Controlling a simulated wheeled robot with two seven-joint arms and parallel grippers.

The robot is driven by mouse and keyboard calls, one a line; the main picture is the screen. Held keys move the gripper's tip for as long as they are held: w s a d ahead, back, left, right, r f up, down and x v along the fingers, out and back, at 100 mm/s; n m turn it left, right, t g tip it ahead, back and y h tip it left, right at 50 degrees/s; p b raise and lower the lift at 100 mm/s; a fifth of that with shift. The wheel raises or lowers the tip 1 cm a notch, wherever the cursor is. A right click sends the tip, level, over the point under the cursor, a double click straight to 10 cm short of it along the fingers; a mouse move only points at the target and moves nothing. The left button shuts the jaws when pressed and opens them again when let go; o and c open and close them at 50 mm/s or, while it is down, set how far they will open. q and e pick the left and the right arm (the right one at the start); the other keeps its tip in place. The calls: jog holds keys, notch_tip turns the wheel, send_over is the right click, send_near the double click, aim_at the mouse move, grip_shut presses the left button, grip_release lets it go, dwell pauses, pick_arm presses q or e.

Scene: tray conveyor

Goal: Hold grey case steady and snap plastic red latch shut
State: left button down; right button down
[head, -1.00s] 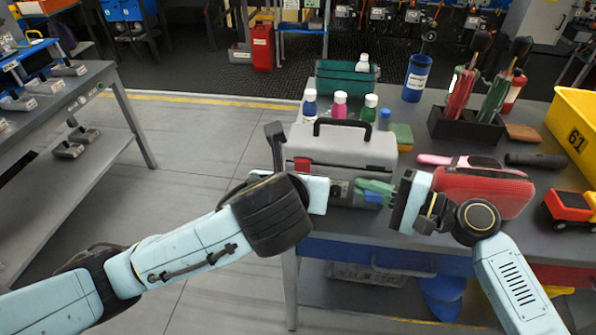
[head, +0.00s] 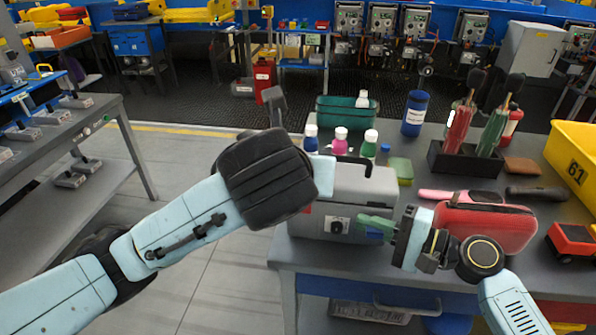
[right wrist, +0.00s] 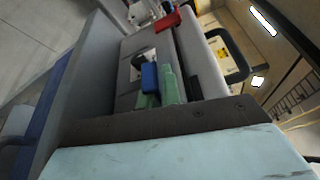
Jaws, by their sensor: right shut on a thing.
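The grey case (head: 372,187) stands near the table's front edge, its black handle (head: 370,163) upright and partly covered. Its red latch (head: 307,208) is mostly hidden behind my left arm; the right wrist view shows the latch (right wrist: 167,22) at the front upper edge. I cannot tell how far it is folded. My right gripper (head: 376,228) is at the case's right front, its green fingers shut on a small blue piece (right wrist: 150,77) close to the front. Whether that piece belongs to the case is unclear. My left gripper (head: 324,175) is by the case's upper left; its fingers are hidden.
Bottles (head: 341,142) and a green bin (head: 343,111) stand behind the case. A red case (head: 485,222) sits close by my right gripper. A black holder (head: 464,160) with red and green tools, a yellow bin (head: 570,150) and a toy truck (head: 572,240) fill the right side.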

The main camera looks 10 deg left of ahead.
jog(key=shift+r, duration=0.15)
jog(key=c, duration=1.5)
grip_release()
jog(key=shift+d, duration=0.1)
